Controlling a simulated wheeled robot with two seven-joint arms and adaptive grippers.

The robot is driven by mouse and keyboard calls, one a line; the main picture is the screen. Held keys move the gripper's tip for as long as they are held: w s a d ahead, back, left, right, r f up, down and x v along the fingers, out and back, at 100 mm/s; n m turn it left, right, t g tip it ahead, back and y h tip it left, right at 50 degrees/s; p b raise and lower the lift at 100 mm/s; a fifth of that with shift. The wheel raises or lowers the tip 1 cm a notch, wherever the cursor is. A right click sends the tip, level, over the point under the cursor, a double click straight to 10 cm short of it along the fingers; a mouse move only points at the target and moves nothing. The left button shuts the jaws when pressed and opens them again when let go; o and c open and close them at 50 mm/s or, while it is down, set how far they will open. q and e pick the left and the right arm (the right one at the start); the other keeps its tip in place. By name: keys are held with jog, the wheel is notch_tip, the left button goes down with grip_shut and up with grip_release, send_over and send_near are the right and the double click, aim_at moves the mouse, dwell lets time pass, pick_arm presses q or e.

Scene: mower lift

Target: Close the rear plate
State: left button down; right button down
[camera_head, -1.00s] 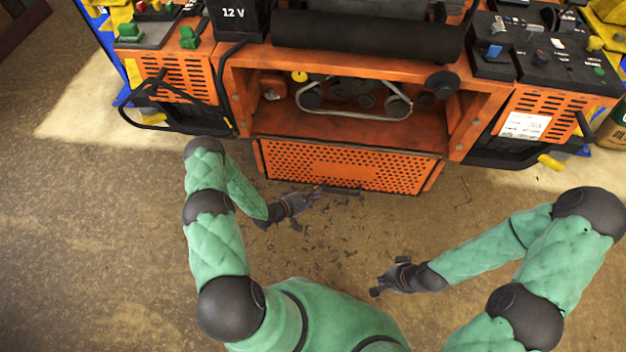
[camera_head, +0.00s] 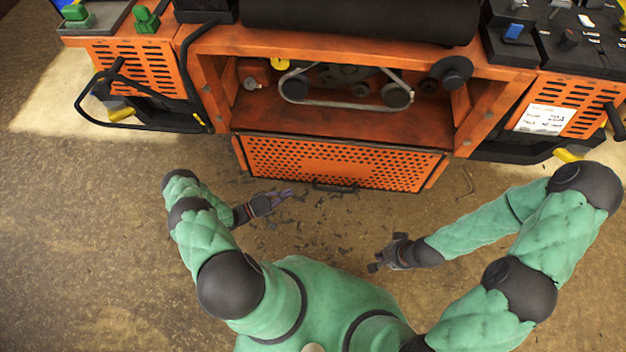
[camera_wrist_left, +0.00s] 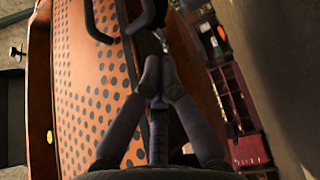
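The rear plate (camera_head: 340,163) is an orange perforated panel below the open bay at the mower's rear. It hangs down from the bay's lower edge, leaving the bay uncovered. Its black handle (camera_head: 334,187) is at the bottom edge. My left gripper (camera_head: 289,193) is left of the handle and apart from it, just below the plate's lower edge. In the left wrist view, its fingertips (camera_wrist_left: 158,78) meet with nothing visible between them, and the plate (camera_wrist_left: 90,90) fills the left side. My right gripper (camera_head: 378,258) is lower right, away from the plate; its finger opening is unclear.
The open bay (camera_head: 350,118) shows a belt and pulleys (camera_head: 345,90). A black tubular frame (camera_head: 140,122) juts out at the left, and a white label (camera_head: 542,119) is on the right orange side. Dark debris litters the floor below the plate; the floor at left is clear.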

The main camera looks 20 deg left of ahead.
pick_arm(q)
jog(key=b+x, duration=0.1)
jog(key=x, duration=0.8)
jog(key=shift+w+d, duration=0.3)
jog(key=shift+s+d, duration=0.1)
